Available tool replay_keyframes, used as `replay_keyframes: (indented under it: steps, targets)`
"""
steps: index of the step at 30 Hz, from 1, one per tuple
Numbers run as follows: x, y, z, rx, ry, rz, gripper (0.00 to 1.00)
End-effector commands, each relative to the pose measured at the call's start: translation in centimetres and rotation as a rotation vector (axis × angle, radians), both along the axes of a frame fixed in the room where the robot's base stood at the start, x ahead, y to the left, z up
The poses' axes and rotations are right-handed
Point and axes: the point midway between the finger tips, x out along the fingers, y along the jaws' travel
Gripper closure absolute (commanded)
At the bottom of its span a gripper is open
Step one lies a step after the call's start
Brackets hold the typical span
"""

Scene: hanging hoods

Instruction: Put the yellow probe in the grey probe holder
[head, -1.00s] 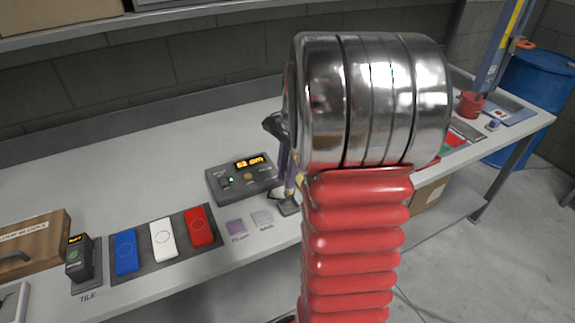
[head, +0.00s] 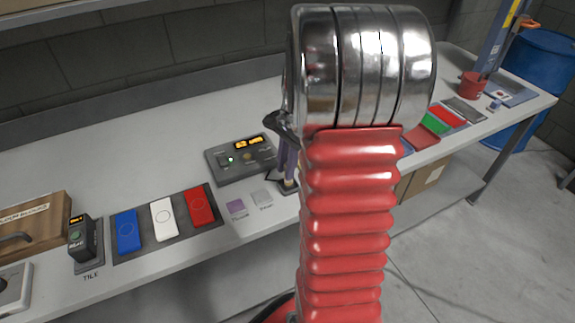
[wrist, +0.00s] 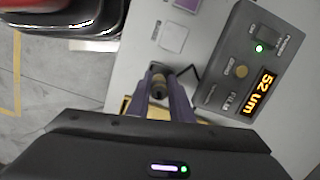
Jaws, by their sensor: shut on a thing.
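My gripper (wrist: 159,90) has purple fingers and is shut on a small dark, round-ended piece (wrist: 157,83), seen end-on in the wrist view. This appears to be the probe; yellow shows beside the fingers, but the gripper hides most of it. In the head view the purple fingers (head: 286,160) point down just right of the grey film meter, partly behind my arm. A dark flat base (head: 288,186) lies on the bench below the fingertips, perhaps the probe holder. A thin black outline (wrist: 190,74) shows beside the fingertips. I cannot tell whether the probe touches the base.
The grey film meter (head: 216,168) has a lit amber display, reading 52 um in the wrist view. Blue, white and red tiles lie on a dark mat (head: 182,221). The bench behind is clear.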

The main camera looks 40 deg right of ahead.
Motion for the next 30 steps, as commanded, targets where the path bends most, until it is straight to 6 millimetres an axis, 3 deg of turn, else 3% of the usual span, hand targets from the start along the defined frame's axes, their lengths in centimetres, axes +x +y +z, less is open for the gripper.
replay_keyframes:
  steps: [30]
  targets:
    - [0.11,0.17,-0.76,0.0,0.0,0.001,1.0]
